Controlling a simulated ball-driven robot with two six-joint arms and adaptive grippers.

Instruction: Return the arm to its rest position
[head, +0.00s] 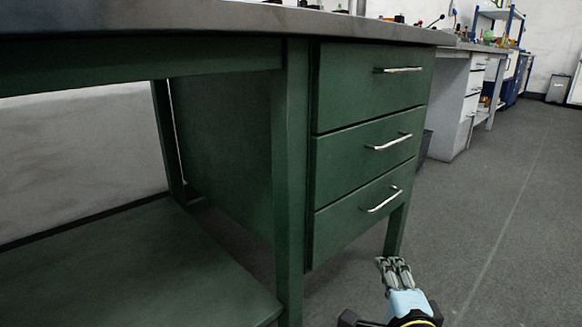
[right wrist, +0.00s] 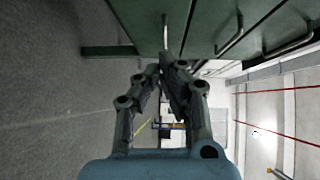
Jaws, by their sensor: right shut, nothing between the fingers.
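My right gripper (head: 393,268) shows at the bottom of the head view, low beside the front leg of a green workbench. It also fills the middle of the right wrist view (right wrist: 162,72). Its fingers are shut with nothing between them. It is apart from the drawer handles in the head view. My left gripper is not in view.
The green workbench (head: 290,180) has three closed drawers with metal handles (head: 384,197) and a low shelf (head: 130,270). A white drawer bench (head: 468,100) stands farther back. The grey floor (head: 520,220) at the right is clear. A bin (head: 557,88) stands far off.

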